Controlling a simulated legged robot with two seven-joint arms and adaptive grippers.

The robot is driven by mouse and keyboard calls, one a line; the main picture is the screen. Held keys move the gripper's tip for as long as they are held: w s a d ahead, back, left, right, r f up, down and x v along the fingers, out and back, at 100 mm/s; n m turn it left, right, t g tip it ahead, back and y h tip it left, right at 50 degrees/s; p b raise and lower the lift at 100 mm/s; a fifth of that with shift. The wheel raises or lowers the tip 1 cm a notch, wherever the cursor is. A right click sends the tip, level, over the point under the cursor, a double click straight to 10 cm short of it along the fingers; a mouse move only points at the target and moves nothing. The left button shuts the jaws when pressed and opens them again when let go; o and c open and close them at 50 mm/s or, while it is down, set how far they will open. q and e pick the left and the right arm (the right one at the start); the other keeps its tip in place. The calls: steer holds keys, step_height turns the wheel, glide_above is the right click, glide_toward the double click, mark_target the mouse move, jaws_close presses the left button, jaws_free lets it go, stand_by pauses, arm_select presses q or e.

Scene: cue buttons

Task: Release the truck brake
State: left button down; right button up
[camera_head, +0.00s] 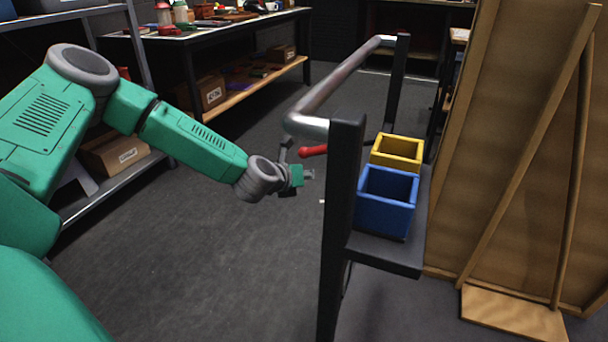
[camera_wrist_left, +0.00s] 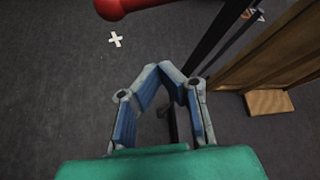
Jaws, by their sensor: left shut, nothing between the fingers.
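The truck is a cart with a dark upright frame (camera_head: 343,220) and a grey bar handle (camera_head: 335,88). A red-ended lever (camera_head: 313,151), likely the brake, sticks out beside the frame under the handle. Its red end also shows at the top edge of the left wrist view (camera_wrist_left: 125,6). My left gripper (camera_head: 305,176) is just below the red end, apart from it. In the left wrist view its blue-padded fingers (camera_wrist_left: 172,76) come together at the tips with nothing between them. My right gripper is not in view.
A blue bin (camera_head: 386,203) and a yellow bin (camera_head: 398,150) stand on the truck's deck. A tall wooden panel (camera_head: 510,140) with braces is at the right. A workbench (camera_head: 190,38) and shelves stand behind. The floor left of the truck is clear.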

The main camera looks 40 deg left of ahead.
arm_select(q)
steer(key=b+x, duration=0.3)
steer(key=x, duration=0.5)
steer(key=r, duration=0.2)
steer(key=a+r, duration=0.1)
steer(key=r, duration=0.1)
steer(key=shift+s+a, duration=0.15)
steer(key=shift+a, duration=0.05)
steer(key=shift+a, duration=0.1)
